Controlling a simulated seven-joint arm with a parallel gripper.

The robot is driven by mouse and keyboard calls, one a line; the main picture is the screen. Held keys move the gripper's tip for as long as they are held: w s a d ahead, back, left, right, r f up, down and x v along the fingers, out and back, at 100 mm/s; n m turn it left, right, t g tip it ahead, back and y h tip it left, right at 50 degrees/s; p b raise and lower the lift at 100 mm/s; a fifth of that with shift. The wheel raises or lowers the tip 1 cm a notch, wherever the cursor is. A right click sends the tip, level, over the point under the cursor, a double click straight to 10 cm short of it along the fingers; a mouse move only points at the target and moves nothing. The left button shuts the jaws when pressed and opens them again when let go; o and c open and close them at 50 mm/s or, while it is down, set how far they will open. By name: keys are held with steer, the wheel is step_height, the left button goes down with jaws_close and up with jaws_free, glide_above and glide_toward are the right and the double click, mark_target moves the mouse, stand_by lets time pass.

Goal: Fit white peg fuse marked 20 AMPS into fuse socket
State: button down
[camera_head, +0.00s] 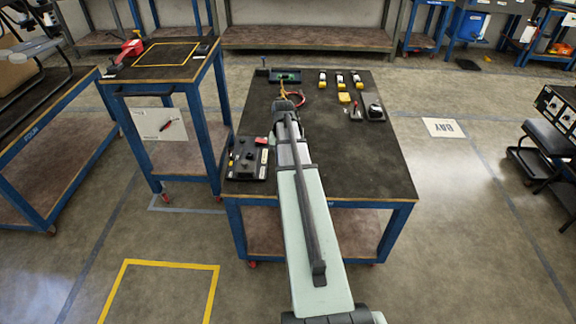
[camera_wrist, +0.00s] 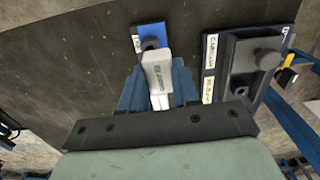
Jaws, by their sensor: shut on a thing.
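The white peg fuse (camera_wrist: 158,70) is between the blue fingers of my gripper (camera_wrist: 158,88) in the wrist view. The gripper is shut on it. Dark marking shows on the fuse's face, too small to read. Just beyond the fuse is a black socket (camera_wrist: 150,43) on a small blue plate (camera_wrist: 149,32) with a white label. The fuse overlaps the near part of the socket in this view; I cannot tell whether they touch. In the head view my arm reaches over the dark-topped table (camera_head: 345,165) and hides the fuse.
A dark block with a round knob (camera_wrist: 255,62) stands on a labelled plate right of the fuse in the wrist view. In the head view, a black board with small parts (camera_head: 248,160) lies at the table's left; several yellow-and-white items stand at the back. The table's right front is clear.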

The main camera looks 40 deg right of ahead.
steer(key=w+a+r, duration=0.2)
steer(key=w+r, duration=0.1)
steer(key=w, duration=1.6)
steer(key=shift+w+a, duration=0.2)
steer(key=shift+f, duration=2.85)
steer(key=shift+f, duration=1.6)
steer(key=c, duration=0.8)
jaws_free()
steer(key=shift+o, duration=0.2)
